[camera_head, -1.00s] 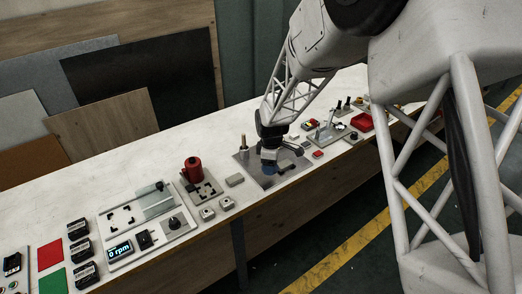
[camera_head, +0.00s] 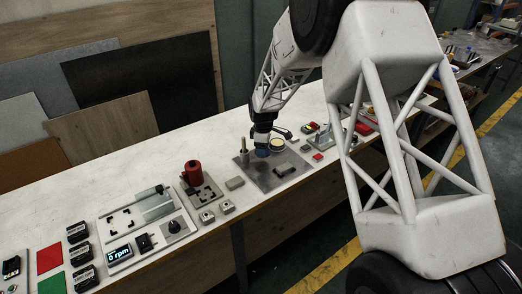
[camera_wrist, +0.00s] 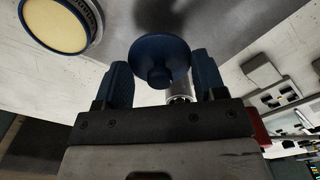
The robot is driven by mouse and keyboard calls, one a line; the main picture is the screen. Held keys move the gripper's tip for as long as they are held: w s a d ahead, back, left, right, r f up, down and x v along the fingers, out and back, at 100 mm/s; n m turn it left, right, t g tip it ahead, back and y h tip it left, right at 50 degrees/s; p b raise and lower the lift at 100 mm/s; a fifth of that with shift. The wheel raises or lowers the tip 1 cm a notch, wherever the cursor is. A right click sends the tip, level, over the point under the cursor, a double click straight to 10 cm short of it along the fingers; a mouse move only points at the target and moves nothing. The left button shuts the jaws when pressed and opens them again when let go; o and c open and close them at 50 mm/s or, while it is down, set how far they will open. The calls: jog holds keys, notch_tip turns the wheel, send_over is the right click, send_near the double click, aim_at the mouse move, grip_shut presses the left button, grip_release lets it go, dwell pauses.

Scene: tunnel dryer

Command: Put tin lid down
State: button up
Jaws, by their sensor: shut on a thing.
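My gripper (camera_head: 262,148) is shut on the tin lid (camera_head: 262,153), a blue disc with a knob. In the wrist view the lid (camera_wrist: 158,57) shows between the blue fingers, held by its knob. The lid is over the grey metal plate (camera_head: 268,182) on the bench. I cannot tell whether it touches the plate. An open round tin (camera_head: 277,144) with a cream-coloured inside stands close behind and to the right of my gripper. In the wrist view the tin (camera_wrist: 60,22) is at the upper left, apart from the lid.
A metal post (camera_head: 243,155) stands at the plate's left edge. A small dark bar (camera_head: 285,169) lies on the plate. Red items (camera_head: 364,128) and small fixtures are to the right. The plate's front part is clear.

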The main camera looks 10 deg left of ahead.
jog(key=shift+w+a+f, duration=0.1)
jog(key=shift+w+a, duration=0.25)
jog(key=shift+w, duration=0.45)
jog(key=shift+w+a+f, duration=0.1)
jog(key=shift+w+a, duration=0.2)
jog(key=shift+w, duration=0.5)
jog(key=shift+f, duration=1.75)
jog(key=shift+f, duration=0.1)
jog(key=o, duration=0.9)
notch_tip(320, 180, up, 12)
jog(key=shift+r, duration=0.15)
